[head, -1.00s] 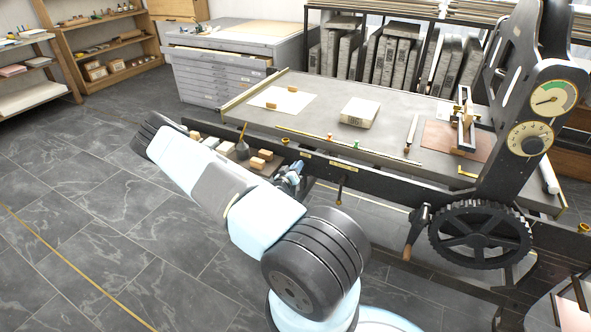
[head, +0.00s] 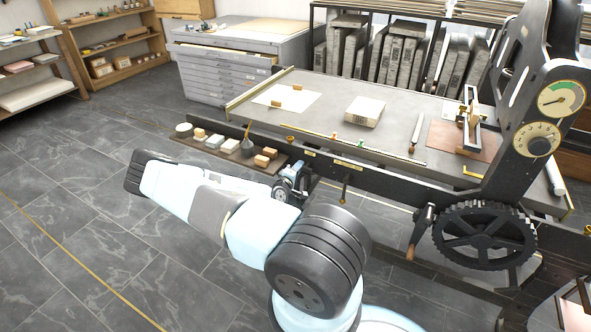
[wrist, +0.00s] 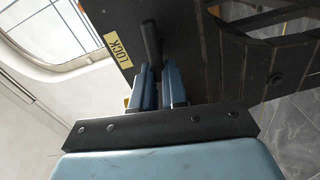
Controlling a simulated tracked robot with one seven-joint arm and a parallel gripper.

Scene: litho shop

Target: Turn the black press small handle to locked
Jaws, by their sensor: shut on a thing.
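The black small handle (wrist: 150,38) shows in the wrist view as a short dark bar rising from between my fingers. It stands beside a yellow "LOCK" label (wrist: 118,48) on the dark side of the press. My gripper (wrist: 158,75) has its blue fingers shut on the handle's lower part, which they hide. In the head view my gripper (head: 288,186) is at the near side of the black press (head: 380,178), below its bed. The handle cannot be made out there, and its exact angle to the label's mark is unclear.
A tray with small blocks and a dark pointed tool (head: 247,140) lies just behind my arm. A toothed black wheel (head: 484,235) and a wooden-gripped crank (head: 418,232) are to the right. Open tiled floor (head: 80,220) lies to the left.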

